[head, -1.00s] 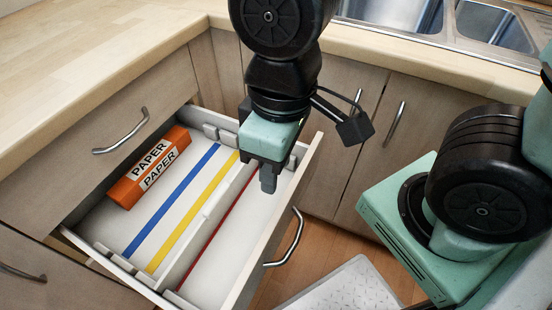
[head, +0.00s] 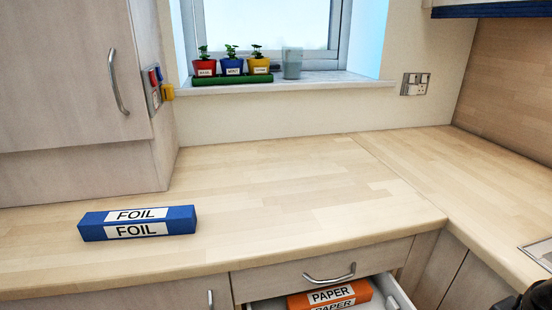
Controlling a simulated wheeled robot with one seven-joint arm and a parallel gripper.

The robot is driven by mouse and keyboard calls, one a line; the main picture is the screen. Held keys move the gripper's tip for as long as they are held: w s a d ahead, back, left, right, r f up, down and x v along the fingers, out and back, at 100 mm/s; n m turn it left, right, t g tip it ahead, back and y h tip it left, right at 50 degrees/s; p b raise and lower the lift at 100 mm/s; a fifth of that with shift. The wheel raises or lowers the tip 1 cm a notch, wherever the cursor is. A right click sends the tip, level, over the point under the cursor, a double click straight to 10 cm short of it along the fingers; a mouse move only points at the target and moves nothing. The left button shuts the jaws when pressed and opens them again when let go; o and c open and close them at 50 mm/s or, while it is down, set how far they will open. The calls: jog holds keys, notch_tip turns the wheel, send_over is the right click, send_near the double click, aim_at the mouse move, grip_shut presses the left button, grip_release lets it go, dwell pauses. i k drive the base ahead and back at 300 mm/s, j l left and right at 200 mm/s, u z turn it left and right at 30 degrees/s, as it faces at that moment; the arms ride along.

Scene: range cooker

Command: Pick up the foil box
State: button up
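The foil box (head: 186,220) is a long blue box with white FOIL labels. It lies on the wooden worktop (head: 290,190) at the left in the head view, near the front edge and left of the open drawer. Nothing touches it except the worktop. My gripper is not in this view. Only a dark part of my own arm shows at the bottom right corner.
Below the worktop an open drawer (head: 391,291) holds an orange PAPER box (head: 327,297). A wall cupboard (head: 60,80) hangs at the left above the worktop. Potted plants (head: 232,65) and a grey cup (head: 292,63) stand on the windowsill. The worktop's middle is clear.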

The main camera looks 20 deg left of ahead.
aim_at(175, 220)
jog(key=u, duration=1.8)
jog(key=z, duration=0.55)
jog(key=i+j+z, duration=0.15)
jog(key=j+z, duration=0.6)
jog(key=j, duration=0.3)
jog(key=i+j, duration=0.1)
jog(key=j, duration=0.5)
jog(key=j+z, duration=0.1)
jog(key=j, duration=0.55)
jog(key=i, duration=0.05)
